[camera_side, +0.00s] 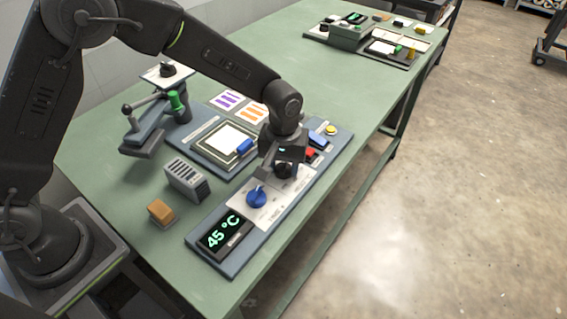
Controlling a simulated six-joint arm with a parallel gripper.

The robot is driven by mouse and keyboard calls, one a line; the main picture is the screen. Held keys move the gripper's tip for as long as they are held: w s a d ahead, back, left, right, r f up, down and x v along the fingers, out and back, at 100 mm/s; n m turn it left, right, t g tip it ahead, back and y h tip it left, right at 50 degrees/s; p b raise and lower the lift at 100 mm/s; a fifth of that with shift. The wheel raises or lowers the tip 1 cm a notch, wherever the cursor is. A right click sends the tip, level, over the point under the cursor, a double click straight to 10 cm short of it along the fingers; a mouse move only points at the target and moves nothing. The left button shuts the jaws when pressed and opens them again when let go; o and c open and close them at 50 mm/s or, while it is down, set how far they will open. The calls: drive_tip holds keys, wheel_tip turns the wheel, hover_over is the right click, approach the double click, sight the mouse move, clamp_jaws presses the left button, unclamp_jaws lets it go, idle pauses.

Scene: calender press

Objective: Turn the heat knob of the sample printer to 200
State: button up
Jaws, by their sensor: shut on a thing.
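The sample printer's control panel (232,212) lies along the table's front right edge, with a green-lit display (223,232) that reads 45 °C. A blue knob (257,198) with a pale pointer sits on the panel's white plate, just above the display. A dark round knob (284,171) sits further up the same plate. My gripper (281,168) points down over the dark knob and is shut on it, as far as I can see. The blue knob stands free just below and left of my gripper.
A ribbed grey block (187,180) and an orange-brown block (161,213) stand left of the panel. A green-handled press (150,120) stands at the back left. A framed white sheet (225,140) lies behind. The table's far middle is clear.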

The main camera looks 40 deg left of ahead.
drive_tip(key=m, duration=1.1)
drive_tip(key=shift+m, duration=0.4)
drive_tip(key=m, duration=1.1)
drive_tip(key=o, duration=0.9)
